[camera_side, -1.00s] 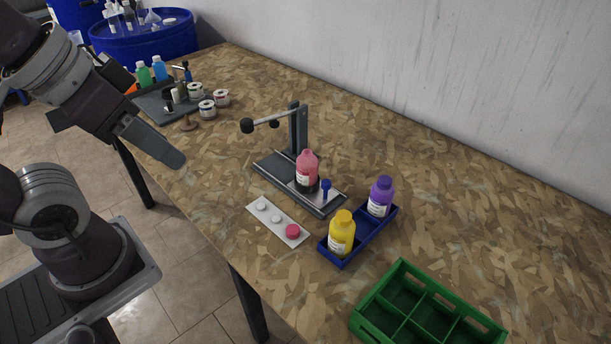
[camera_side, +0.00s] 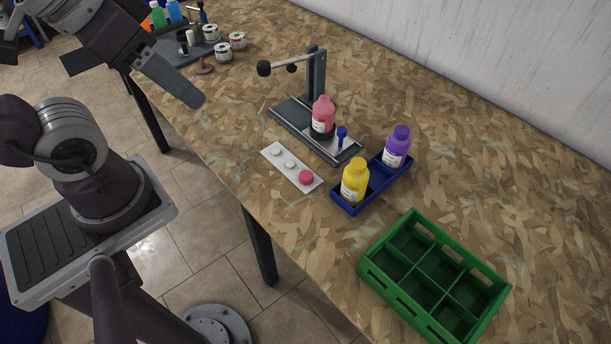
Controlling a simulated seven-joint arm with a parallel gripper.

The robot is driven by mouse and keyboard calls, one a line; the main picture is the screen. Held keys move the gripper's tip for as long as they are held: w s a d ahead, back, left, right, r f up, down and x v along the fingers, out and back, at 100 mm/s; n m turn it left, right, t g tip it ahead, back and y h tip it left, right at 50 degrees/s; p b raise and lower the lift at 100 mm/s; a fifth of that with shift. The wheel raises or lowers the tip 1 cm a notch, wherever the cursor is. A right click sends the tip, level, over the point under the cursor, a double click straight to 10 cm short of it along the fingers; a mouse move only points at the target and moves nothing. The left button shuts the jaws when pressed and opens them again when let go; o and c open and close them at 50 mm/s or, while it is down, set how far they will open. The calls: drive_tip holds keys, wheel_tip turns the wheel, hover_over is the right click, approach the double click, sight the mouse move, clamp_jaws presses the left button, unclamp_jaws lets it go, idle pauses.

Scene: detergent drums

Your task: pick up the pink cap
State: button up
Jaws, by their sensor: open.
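The pink cap (camera_side: 306,177) lies at the near end of a white strip (camera_side: 291,166) on the table, in line with small pale round pieces. A pink bottle (camera_side: 323,117) stands upright on the grey plate of a press stand (camera_side: 315,75); its top shows no separate cap. My gripper (camera_side: 132,82) is at the upper left, its dark fingers wide apart and empty. It is well to the left of the pink cap, not touching it.
A blue tray (camera_side: 372,194) right of the strip holds a yellow bottle (camera_side: 355,181) and a purple bottle (camera_side: 397,147). A small blue piece (camera_side: 341,136) stands beside the pink bottle. An empty green crate (camera_side: 399,296) sits at front right. Several tins stand at the back left.

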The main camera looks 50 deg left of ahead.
sight(306, 175)
drive_tip(key=w+f+m+g+y, duration=0.4)
drive_tip(key=w+f+m+y, duration=0.5)
drive_tip(key=w+f+m, duration=0.35)
drive_tip(key=w+d+f+m+t, duration=0.1)
drive_tip(key=d+f+m+t, duration=0.1)
drive_tip(key=f+m, duration=0.2)
drive_tip(key=w+d+f+m+t+y, duration=0.1)
drive_tip(key=w+d+f+m+t, duration=0.1)
drive_tip(key=f+m, duration=0.3)
drive_tip(key=w+d+f+m+t, duration=0.1)
drive_tip(key=d+f+m+t, duration=0.1)
drive_tip(key=f, duration=0.9)
drive_tip(key=shift+w+d+f+m+t, duration=0.1)
drive_tip(key=shift+d+f+m+t, duration=0.15)
drive_tip(key=shift+m, duration=0.4)
drive_tip(key=shift+w+d+m+t, duration=0.15)
drive_tip(key=shift+m+t, duration=0.2)
drive_tip(key=shift+m, duration=0.25)
drive_tip(key=x, duration=0.6)
drive_tip(key=shift+a+f, duration=0.2)
drive_tip(key=shift+f, duration=0.1)
drive_tip(key=shift+w+a+f, duration=0.1)
drive_tip(key=shift+w+a, duration=0.05)
clamp_jaws()
